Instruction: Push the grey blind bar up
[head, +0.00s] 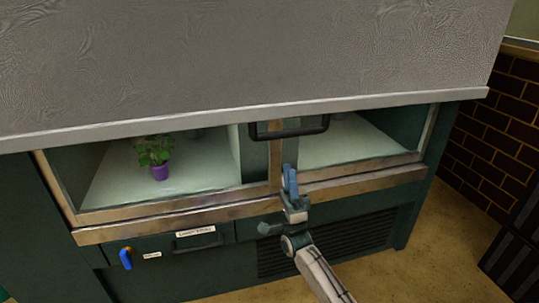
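A grey textured blind (230,55) covers the upper part of a dark green display case. The grey blind bar (150,131) runs along its lower edge, across the whole front. A dark handle (291,132) hangs at the middle of the bar. My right gripper (290,168) has blue fingers that point up and lie close together, with nothing seen between them. It is in front of the case's middle post, below the handle and apart from it in the picture. My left gripper is out of view.
Below the bar the case is open to view, with a purple pot with a green plant (160,171) inside at left. A wooden ledge (170,222) crosses the front. Below are a labelled drawer (196,240), a blue knob (126,258) and a vent grille (350,243).

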